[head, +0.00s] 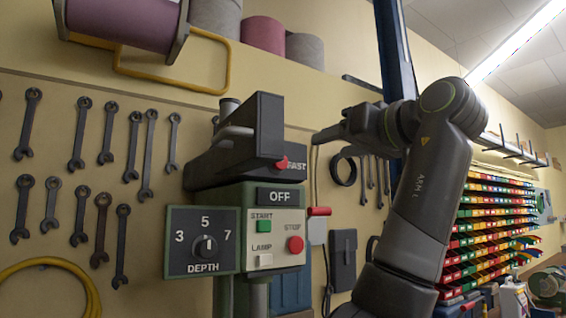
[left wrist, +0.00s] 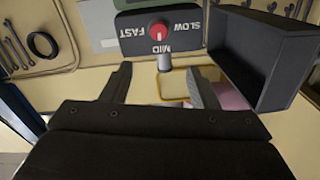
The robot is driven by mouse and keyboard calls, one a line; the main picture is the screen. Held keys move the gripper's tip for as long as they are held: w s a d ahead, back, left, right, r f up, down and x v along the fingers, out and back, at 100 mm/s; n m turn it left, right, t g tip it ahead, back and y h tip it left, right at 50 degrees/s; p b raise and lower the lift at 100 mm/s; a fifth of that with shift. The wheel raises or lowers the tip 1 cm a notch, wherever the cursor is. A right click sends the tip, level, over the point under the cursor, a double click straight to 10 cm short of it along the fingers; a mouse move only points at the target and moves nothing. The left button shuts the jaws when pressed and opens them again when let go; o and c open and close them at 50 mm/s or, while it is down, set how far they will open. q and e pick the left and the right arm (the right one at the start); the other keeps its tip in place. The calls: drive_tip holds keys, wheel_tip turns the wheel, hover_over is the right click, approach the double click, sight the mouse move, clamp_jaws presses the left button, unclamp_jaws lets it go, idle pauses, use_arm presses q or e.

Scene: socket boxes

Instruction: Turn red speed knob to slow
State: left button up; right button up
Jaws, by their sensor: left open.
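The red speed knob (head: 282,163) sits on the end of the dark upper housing of the machine, beside the word FAST. In the left wrist view the red knob (left wrist: 159,32) shows face-on on a dark plate (left wrist: 185,33) marked SLOW, MID and FAST. A small pale mark shows on the knob, but I cannot tell for sure which word it points to. My left gripper (head: 322,136) is to the right of the knob and a little higher, apart from it. Its fingers (left wrist: 160,82) are spread with nothing between them. My right gripper is not in view.
Below the knob is a green control box with an OFF display (head: 281,196), green START button (head: 264,226), red STOP button (head: 295,244) and lamp. A DEPTH dial (head: 204,245) is at its left. Wrenches hang on the wall. Coloured bins (head: 495,230) stand at right.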

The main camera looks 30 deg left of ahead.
sight(285, 161)
use_arm(q)
drive_tip(key=p+x, duration=0.5)
drive_tip(key=x, duration=1.2)
drive_tip(key=shift+w, duration=0.2)
drive_tip(key=shift+c, duration=0.4)
drive_tip(key=c, duration=0.9)
